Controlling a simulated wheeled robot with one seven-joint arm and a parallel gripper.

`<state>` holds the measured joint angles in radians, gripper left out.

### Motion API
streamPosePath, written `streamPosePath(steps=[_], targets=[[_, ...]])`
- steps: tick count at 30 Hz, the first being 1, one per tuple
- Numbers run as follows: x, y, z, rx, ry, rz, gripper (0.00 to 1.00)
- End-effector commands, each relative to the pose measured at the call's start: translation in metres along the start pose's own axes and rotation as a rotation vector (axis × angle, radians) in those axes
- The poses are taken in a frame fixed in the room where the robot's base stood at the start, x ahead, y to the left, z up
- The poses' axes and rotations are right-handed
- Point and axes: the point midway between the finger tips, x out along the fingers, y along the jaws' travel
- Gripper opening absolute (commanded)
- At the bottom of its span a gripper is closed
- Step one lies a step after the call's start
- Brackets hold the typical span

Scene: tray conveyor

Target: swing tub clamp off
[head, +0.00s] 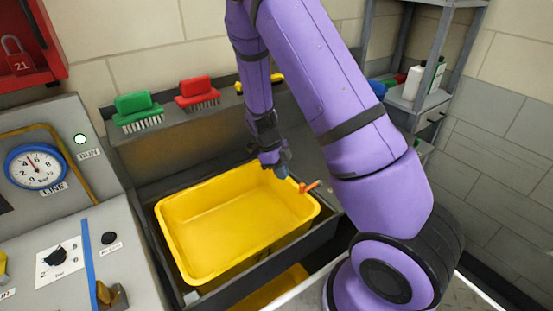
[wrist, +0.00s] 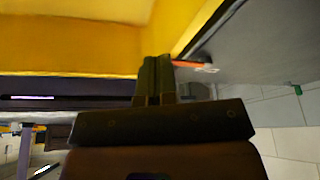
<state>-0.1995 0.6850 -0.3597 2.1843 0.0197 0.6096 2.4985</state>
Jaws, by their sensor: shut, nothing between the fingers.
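A yellow tub (head: 190,262) sits in a dark frame on the conveyor, and it looks empty. The clamp (head: 309,186), a small orange-red lever, is at the tub's right rim. My gripper (head: 284,168) is over the tub's far right rim, a little to the left of the clamp in the head view. In the wrist view the shut fingers (wrist: 154,68) point at the tub's yellow wall (wrist: 70,45). The orange clamp (wrist: 190,64) shows just right of the fingertips there. I cannot tell whether they touch. Nothing is held.
A control panel with a blue-rimmed gauge (head: 36,167) and a knob stands at the left. A green brush (head: 136,108) and a red brush (head: 197,92) lie on the ledge behind the tub. A grey shelf (head: 425,98) with bottles is at the back right. Another yellow tub (head: 272,290) shows below.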

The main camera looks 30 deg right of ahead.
Motion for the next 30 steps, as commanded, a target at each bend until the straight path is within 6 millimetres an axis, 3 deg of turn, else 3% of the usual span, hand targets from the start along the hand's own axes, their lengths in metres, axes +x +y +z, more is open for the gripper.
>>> streamPosePath(steps=[10, 30], targets=[[0.016, 0.000, -0.034, 0.001, 0.000, 0.001, 0.00], [0.014, -0.003, -0.030, -0.038, 0.000, -0.015, 0.00]])
